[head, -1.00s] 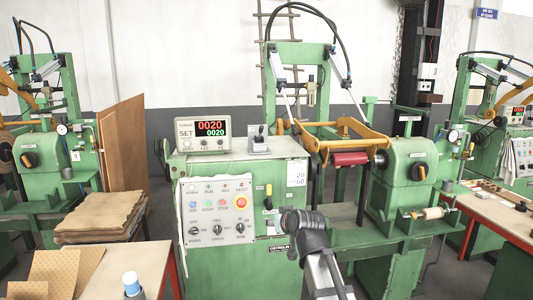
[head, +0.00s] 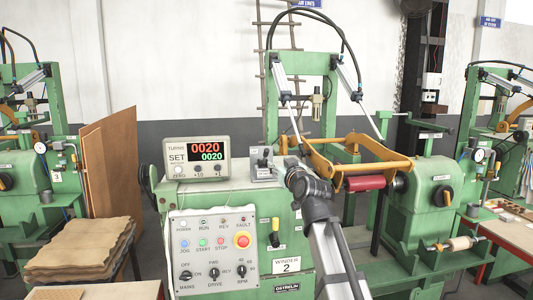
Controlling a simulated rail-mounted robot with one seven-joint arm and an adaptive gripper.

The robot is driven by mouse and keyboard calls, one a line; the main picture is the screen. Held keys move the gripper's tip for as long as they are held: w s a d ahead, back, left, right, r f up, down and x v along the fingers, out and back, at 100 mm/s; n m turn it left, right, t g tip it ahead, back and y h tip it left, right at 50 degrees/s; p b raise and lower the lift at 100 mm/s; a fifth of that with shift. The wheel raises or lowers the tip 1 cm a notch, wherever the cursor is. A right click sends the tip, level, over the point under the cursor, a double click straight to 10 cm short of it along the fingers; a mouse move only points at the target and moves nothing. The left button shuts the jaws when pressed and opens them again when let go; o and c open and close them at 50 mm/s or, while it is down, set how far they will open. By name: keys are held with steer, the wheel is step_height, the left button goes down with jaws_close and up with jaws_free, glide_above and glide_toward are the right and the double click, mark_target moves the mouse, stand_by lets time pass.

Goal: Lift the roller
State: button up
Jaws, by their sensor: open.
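The red roller (head: 366,183) hangs level in the orange-yellow swing frame (head: 372,162) at the winder's right side. Two slim cylinders reach down to this frame from the green upright (head: 330,100). A small grey lever box (head: 261,173) stands on top of the green cabinet, right of the counter. My gripper (head: 279,165) is open at the right side of this box, overlapping its edge in the picture. Its fingertips are small and partly hidden by my wrist, so I cannot tell whether they touch the lever. The roller is apart from my gripper, to the right.
The counter (head: 196,158) shows 0020 twice. Below it is a control panel (head: 212,250) with buttons, knobs and a red stop button. The green headstock (head: 436,195) stands right of the roller. Stacked brown sheets (head: 80,248) lie at left.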

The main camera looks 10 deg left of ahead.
mark_target(267, 154)
steer(key=p+x, duration=0.3)
steer(key=x, duration=1.1)
steer(key=shift+w, duration=0.2)
jaws_close()
